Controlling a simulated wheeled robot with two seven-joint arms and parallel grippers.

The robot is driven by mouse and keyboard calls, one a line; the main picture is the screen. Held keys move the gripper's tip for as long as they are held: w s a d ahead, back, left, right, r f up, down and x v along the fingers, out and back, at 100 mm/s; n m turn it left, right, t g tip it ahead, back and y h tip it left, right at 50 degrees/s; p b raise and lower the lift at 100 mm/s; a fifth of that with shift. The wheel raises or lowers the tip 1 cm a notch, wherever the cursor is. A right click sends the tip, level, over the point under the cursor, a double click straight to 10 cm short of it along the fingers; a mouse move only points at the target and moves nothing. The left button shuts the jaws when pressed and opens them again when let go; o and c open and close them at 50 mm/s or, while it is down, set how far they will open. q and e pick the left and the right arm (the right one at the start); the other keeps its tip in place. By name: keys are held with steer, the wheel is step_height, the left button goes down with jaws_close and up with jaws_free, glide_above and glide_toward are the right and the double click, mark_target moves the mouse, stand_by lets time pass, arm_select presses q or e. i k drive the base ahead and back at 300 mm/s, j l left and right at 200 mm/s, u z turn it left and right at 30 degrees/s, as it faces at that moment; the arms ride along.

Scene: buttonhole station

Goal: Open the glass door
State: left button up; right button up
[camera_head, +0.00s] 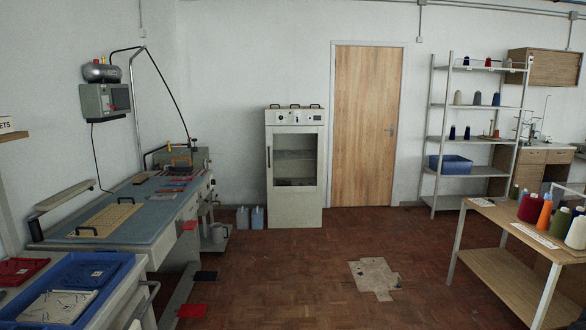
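A pale grey-white cabinet (295,207) stands against the back wall, left of the wooden door. Its front has a framed glass door (295,155) that looks shut. Shelves show dimly behind the glass. A dark vertical handle (268,157) is on the left edge of the door. Knobs and a dial sit on the panel above it. Neither of my grippers shows in the head view, and the cabinet is some way off across the floor.
A long blue-topped work station (115,225) runs along the left, with trays at its near end. A wooden table with thread cones (492,212) stands at right. Flattened cardboard (374,277) lies on the open parquet floor. Blue jugs (257,217) stand left of the cabinet.

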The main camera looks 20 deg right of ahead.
mark_target(270, 130)
steer(key=i+l+z, duration=0.2)
steer(key=i, duration=0.15)
steer(key=i+z, duration=0.15)
steer(key=i, duration=0.2)
steer(key=i+z, duration=0.3)
steer(key=i, duration=1.5)
steer(key=i+z, duration=0.15)
steer(key=i, duration=0.3)
steer(key=i+j+z, duration=0.2)
steer(key=i, duration=0.25)
steer(key=i+z, duration=0.15)
steer(key=i, duration=0.3)
steer(key=i+j+z, duration=0.2)
steer(key=i, duration=0.2)
steer(key=j, duration=0.1)
